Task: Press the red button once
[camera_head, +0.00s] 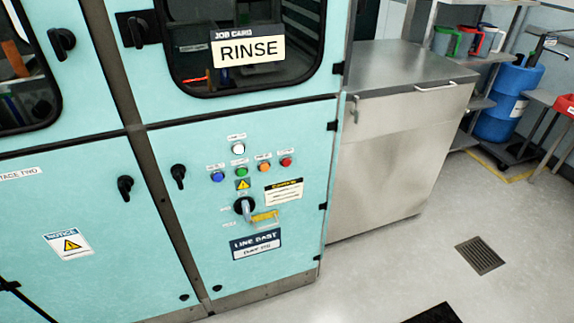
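The red button (286,162) is a small round button on the teal cabinet panel (300,130). It is the rightmost in a slanting row with an orange button (264,167), a green button (239,173) and a blue button (217,176). A white round button or lamp (238,149) sits above the row. Small labels above the buttons are too small to read. Neither of my grippers shows in the head view. Nothing covers the red button.
A rotary switch (244,206) with a yellow tag sits below the buttons. A black door handle (178,175) sticks out left of them. A steel cabinet (400,150) stands to the right. The grey floor (400,262) in front is mostly clear, with a drain grate (480,255).

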